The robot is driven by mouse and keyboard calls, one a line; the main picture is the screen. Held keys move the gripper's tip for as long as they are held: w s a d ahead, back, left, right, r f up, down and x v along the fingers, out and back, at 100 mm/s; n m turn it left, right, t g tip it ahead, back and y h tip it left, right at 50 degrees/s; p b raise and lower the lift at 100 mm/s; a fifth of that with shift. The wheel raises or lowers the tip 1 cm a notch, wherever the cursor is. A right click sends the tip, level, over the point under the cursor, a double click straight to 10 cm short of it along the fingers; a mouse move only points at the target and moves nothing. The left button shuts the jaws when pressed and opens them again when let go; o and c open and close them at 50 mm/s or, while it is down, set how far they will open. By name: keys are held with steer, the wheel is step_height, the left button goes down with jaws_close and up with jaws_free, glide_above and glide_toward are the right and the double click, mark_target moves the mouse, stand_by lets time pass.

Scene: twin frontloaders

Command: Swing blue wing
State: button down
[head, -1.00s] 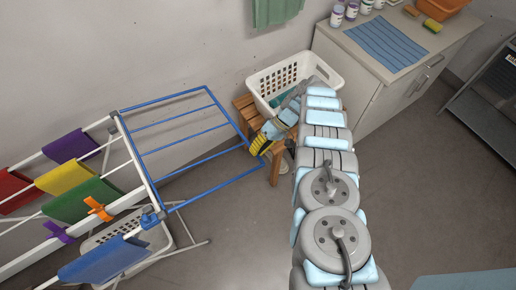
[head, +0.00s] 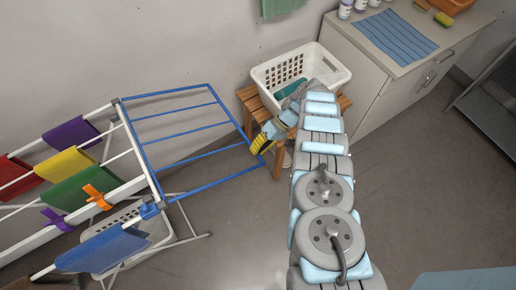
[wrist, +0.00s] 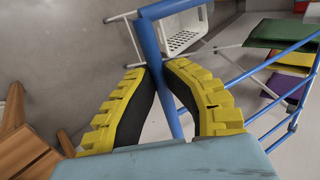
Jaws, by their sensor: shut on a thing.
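The blue wing (head: 187,104) is a blue frame with several thin bars on the right side of the white drying rack (head: 135,145). My gripper (head: 263,146) is at its outer right end. In the wrist view, the yellow-and-black fingers of my gripper (wrist: 160,68) close from both sides on a blue bar of the wing (wrist: 150,42). More of the wing's thin bars (wrist: 270,65) show at the right there. The fingers hide part of the gripped bar.
A wooden stool (head: 250,99) with a white basket (head: 333,80) stands just behind my gripper. A cabinet (head: 375,95) is to its right. Coloured cloths (head: 78,190) hang on the rack's left, and another white basket (head: 160,235) sits under it. The floor in front is clear.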

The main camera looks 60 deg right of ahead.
steer(key=f, duration=0.1)
steer(key=w+a+f+b, duration=0.1)
steer(key=f, duration=0.1)
steer(key=a+f+b, duration=0.1)
steer(key=f, duration=0.1)
steer(key=shift+w+a+f, duration=0.1)
steer(key=shift+w+f, duration=0.05)
steer(key=shift+w, duration=0.05)
stand_by(0.4)
